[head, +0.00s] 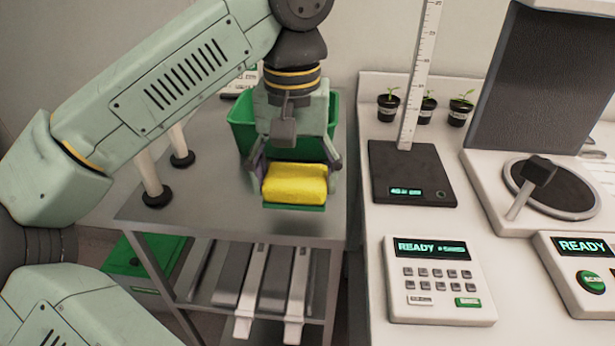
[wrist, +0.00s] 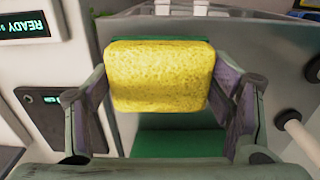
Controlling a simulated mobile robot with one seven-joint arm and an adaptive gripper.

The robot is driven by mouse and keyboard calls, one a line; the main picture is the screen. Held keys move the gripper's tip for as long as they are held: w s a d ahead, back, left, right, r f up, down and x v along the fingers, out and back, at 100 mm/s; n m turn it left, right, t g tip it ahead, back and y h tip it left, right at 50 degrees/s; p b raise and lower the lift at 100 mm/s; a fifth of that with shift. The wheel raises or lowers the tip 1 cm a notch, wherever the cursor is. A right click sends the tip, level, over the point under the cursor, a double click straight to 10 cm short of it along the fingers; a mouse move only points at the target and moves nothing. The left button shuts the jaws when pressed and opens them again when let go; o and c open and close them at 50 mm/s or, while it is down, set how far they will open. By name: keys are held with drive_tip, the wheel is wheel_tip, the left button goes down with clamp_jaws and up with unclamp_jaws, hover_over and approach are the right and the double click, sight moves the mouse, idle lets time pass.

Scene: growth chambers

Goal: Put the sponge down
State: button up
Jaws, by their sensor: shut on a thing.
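The sponge (head: 295,182) is a yellow block with a green layer on its underside. My gripper (head: 297,175) is shut on the sponge, one finger at each side. In the head view it holds the sponge over the front part of a grey metal cart top (head: 222,215). I cannot tell whether the sponge touches the cart top. The wrist view shows the sponge (wrist: 160,76) between the two fingers (wrist: 160,95), with its yellow face toward the camera.
A green bin (head: 243,130) stands behind my gripper on the cart. White posts (head: 150,178) rise at the cart's left. To the right, a white counter holds a height gauge (head: 412,170), a keypad device (head: 437,280) and small potted seedlings (head: 388,105). Cart top beside the sponge is clear.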

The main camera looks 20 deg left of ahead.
sight(308, 165)
drive_tip(key=w, duration=0.3)
drive_tip(key=shift+w+d+f, duration=0.15)
drive_tip(key=shift+w+d, duration=0.1)
drive_tip(key=shift+f+p, duration=0.35)
drive_tip(key=shift+f, duration=1.65)
drive_tip(key=o, duration=1)
drive_tip(key=shift+r, duration=0.15)
wheel_tip(308, 165, up, 12)
drive_tip(key=p, duration=0.9)
